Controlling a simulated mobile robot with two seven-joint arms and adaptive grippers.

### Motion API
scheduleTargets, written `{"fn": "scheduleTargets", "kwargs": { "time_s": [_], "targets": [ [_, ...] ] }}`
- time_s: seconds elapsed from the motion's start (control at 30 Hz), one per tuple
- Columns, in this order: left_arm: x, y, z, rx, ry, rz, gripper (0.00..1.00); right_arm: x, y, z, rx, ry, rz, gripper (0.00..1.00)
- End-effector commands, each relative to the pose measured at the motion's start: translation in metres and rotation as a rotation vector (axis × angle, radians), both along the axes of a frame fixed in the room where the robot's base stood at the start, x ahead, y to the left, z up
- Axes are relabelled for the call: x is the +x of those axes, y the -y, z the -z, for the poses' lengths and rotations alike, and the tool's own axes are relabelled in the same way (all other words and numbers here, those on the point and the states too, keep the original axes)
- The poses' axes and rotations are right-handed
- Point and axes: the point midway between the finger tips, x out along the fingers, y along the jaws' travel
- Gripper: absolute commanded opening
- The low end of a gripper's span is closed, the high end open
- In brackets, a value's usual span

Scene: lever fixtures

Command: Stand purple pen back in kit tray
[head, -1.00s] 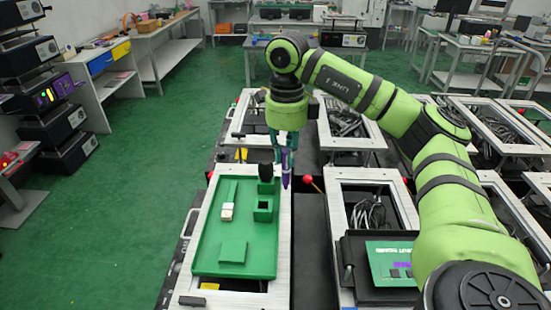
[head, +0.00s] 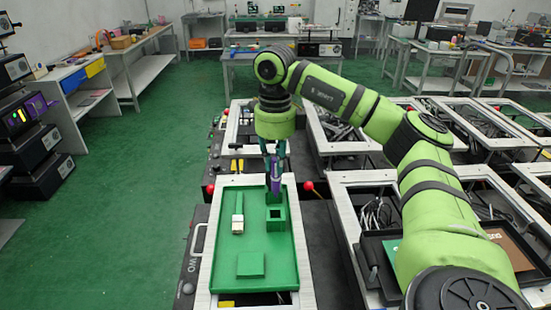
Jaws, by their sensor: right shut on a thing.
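The purple pen (head: 275,182) is upright, point down, in my right gripper (head: 274,168), which is shut on it. The green kit tray (head: 221,268) lies in a silver-framed bench below. A square green holder (head: 276,219) with an open top stands in the right part of the tray. My left gripper is not in view.
In the tray, a white piece (head: 238,224) lies at the left and a low green block (head: 250,263) near the front. A red-knobbed lever (head: 308,186) stands close to the tray's right side, another red knob (head: 210,188) at the left. A black open case (head: 375,262) is at the right.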

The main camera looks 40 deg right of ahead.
Motion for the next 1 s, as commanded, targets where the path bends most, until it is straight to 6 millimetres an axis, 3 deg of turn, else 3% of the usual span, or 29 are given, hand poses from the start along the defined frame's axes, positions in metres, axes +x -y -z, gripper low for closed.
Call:
{"fn": "scheduleTargets", "kwargs": {
  "time_s": [0.03, 0.3, 0.8, 1.0],
  "targets": [
    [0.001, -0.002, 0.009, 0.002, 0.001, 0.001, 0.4, 0.0, 0.0, 0.01, 0.0, 0.0, 0.0, 0.02],
    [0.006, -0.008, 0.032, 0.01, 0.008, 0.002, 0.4, 0.0, 0.0, 0.037, 0.0, 0.001, 0.0, 0.02],
    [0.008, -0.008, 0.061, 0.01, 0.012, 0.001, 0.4, 0.0, 0.0, 0.085, 0.0, 0.001, 0.0, 0.02],
    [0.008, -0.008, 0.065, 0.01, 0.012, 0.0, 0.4, 0.0, 0.0, 0.094, 0.0, 0.001, 0.0, 0.02]
  ]
}}
